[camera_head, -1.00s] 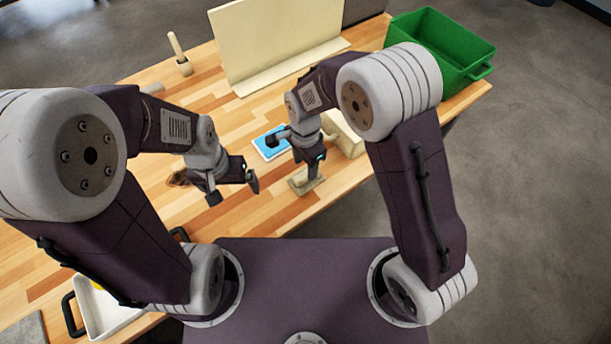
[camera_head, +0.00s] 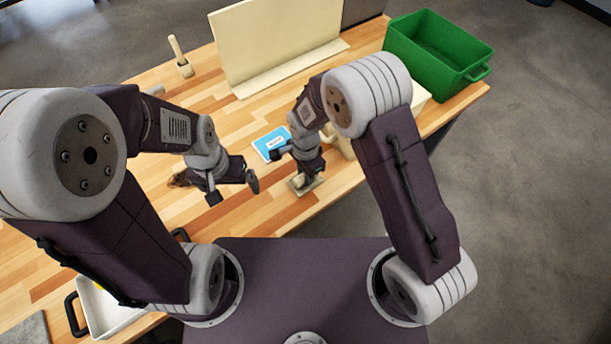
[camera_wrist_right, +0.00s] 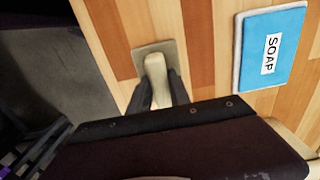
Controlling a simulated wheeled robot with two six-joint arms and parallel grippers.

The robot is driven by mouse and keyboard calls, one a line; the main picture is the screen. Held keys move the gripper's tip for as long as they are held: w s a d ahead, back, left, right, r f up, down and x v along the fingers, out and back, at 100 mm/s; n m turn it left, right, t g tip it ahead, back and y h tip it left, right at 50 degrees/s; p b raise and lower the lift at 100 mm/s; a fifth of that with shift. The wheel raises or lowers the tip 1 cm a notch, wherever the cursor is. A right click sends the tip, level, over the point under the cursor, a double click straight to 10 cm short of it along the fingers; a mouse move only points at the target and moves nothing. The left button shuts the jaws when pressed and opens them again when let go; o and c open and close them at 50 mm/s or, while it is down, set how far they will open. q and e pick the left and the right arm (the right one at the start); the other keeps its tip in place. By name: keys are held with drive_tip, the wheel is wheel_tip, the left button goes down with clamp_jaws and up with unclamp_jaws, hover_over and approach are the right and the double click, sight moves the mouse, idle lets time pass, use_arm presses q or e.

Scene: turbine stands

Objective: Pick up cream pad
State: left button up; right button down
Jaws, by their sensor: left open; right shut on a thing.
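The cream pad (camera_head: 304,189), a flat base with a pale upright handle, is at the near edge of the wooden table in the head view. In the right wrist view its grey-beige base (camera_wrist_right: 143,52) shows beyond the handle. My right gripper (camera_wrist_right: 156,92) is shut on the handle, one finger on each side; it also shows in the head view (camera_head: 303,176). The base appears to rest on the table; any small gap under it cannot be told. My left gripper (camera_head: 234,190) is open and empty above the table, left of the pad.
A blue-and-white soap packet (camera_wrist_right: 270,48) lies close by on the table. A green bin (camera_head: 437,55) is at the back right, a white tray (camera_head: 103,312) at the near left.

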wheel_tip(320, 180, up, 4)
drive_tip(key=shift+w+d+r+b, duration=0.1)
drive_tip(key=shift+d+r+b, duration=0.05)
drive_tip(key=shift+b, duration=0.35)
drive_tip(key=s+d+r+b, duration=0.1)
drive_tip(key=s+d+r, duration=0.1)
drive_tip(key=d+r, duration=0.4)
drive_tip(key=d, duration=0.5)
drive_tip(key=shift+s+r, duration=0.15)
drive_tip(key=shift+r, duration=0.2)
drive_tip(key=shift+d, duration=0.1)
